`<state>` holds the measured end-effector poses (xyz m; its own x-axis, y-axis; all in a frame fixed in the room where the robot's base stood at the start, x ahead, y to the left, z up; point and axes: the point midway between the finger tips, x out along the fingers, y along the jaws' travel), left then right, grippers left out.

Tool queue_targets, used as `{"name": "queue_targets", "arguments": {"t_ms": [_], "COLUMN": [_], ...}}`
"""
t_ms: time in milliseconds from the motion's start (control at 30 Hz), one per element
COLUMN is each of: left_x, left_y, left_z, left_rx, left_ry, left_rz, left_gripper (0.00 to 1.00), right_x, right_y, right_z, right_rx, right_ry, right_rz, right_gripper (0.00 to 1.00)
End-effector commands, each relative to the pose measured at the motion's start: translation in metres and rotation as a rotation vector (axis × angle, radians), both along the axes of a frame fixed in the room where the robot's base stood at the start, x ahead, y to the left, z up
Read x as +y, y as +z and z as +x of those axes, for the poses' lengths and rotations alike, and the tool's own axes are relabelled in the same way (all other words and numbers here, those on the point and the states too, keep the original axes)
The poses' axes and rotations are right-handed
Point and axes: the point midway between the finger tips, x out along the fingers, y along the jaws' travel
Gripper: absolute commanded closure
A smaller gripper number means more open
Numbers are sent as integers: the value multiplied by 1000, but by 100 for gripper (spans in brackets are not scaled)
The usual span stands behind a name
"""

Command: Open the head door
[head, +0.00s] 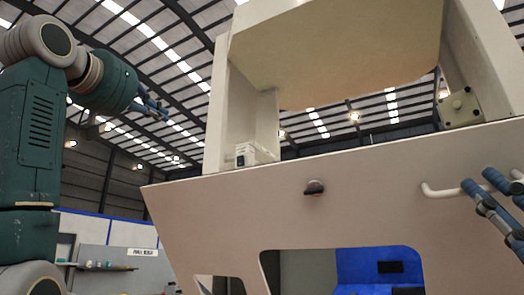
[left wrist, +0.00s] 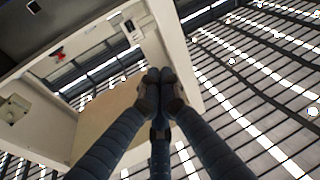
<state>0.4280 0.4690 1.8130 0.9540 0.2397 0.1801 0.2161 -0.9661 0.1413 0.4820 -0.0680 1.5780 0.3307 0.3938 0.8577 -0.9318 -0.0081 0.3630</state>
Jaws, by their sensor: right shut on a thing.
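The pale front panel (head: 240,215) of the dispenser, which seems to be the head door, spans the head view. It has a small dark latch or knob (head: 314,187) at its middle and a white bar handle (head: 438,190) at the right. My right gripper (head: 480,190) is shut on this handle; its fingers hide part of the bar. My left gripper (head: 158,108) is raised in the air left of the dispenser, empty and apart from it. In the left wrist view its fingertips (left wrist: 160,78) are together, in front of the machine's upper frame.
A pale overhanging board (head: 340,50) between white uprights (head: 230,115) rises above the panel. A small white box (head: 250,153) sits at the left upright's foot. Openings at the panel's bottom show a blue interior (head: 375,265). Air around my left gripper is free.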

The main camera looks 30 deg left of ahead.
Motion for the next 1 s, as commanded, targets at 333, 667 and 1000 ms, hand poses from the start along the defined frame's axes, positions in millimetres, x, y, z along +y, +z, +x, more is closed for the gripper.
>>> {"name": "queue_targets", "arguments": {"t_ms": [333, 667, 1000], "left_x": [-210, -235, -235], "left_y": [-54, -77, -97], "left_z": [-8, 7, 77], "left_rx": [398, 477, 476], "left_ry": [-233, -247, -247], "left_rz": [79, 87, 87], "left_gripper": [100, 100, 100], "right_x": [-2, -2, -2], "right_y": [0, 0, 1], "right_z": [2, 2, 2], "right_rx": [4, 3, 3], "right_ry": [-5, -6, -6], "right_rz": [2, 3, 3], "right_gripper": [100, 100, 100]}}
